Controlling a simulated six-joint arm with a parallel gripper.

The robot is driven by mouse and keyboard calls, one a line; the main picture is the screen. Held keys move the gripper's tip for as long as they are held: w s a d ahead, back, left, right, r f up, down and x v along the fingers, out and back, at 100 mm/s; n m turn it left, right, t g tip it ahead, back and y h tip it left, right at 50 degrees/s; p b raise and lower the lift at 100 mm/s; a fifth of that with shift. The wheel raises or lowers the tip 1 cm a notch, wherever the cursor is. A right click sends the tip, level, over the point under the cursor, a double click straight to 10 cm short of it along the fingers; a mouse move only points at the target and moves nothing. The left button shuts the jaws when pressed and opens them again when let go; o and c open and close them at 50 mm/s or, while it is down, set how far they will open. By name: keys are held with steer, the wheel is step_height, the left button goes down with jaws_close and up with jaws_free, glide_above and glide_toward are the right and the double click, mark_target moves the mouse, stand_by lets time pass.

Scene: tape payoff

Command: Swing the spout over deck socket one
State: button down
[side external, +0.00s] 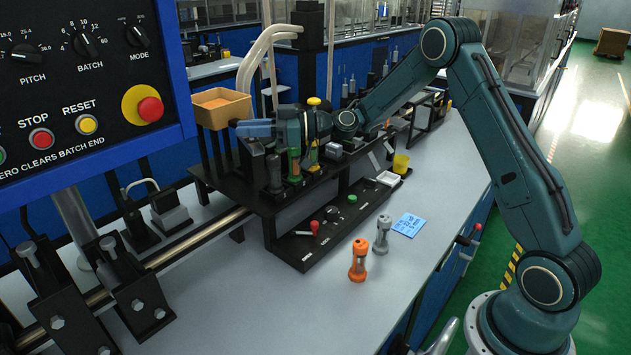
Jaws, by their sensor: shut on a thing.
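My gripper (240,128), with blue fingers, reaches left across the black deck (292,197) at the height of the orange hopper's lower edge. It is shut on a small dark part just beside the hopper, which I take to be the spout; the fingers hide most of it. The orange open-topped hopper (222,106) stands on dark posts at the deck's left end. A black bottle (273,172), a green bottle (294,165) and a yellow-topped bottle (314,135) stand along the deck, below and behind my wrist. I cannot tell which socket is number one.
A black panel (335,228) with a red-knobbed lever lies in front of the deck. An orange vial (358,262) and a grey vial (382,233) stand on the bench near a blue note (409,225). A yellow cup (401,163) is farther back.

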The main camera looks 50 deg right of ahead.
steer(key=shift+s+d+n+g+y, duration=0.1)
steer(key=shift+d+n+g+y, duration=0.25)
steer(key=shift+n+g+y, duration=0.45)
steer(key=c, duration=1.3)
jaws_free()
steer(key=shift+c, duration=0.2)
step_height(320, 180, up, 7)
steer(key=s+d, duration=0.1)
steer(key=d, duration=0.1)
steer(key=shift+s+d, duration=0.2)
steer(key=shift+s, duration=0.2)
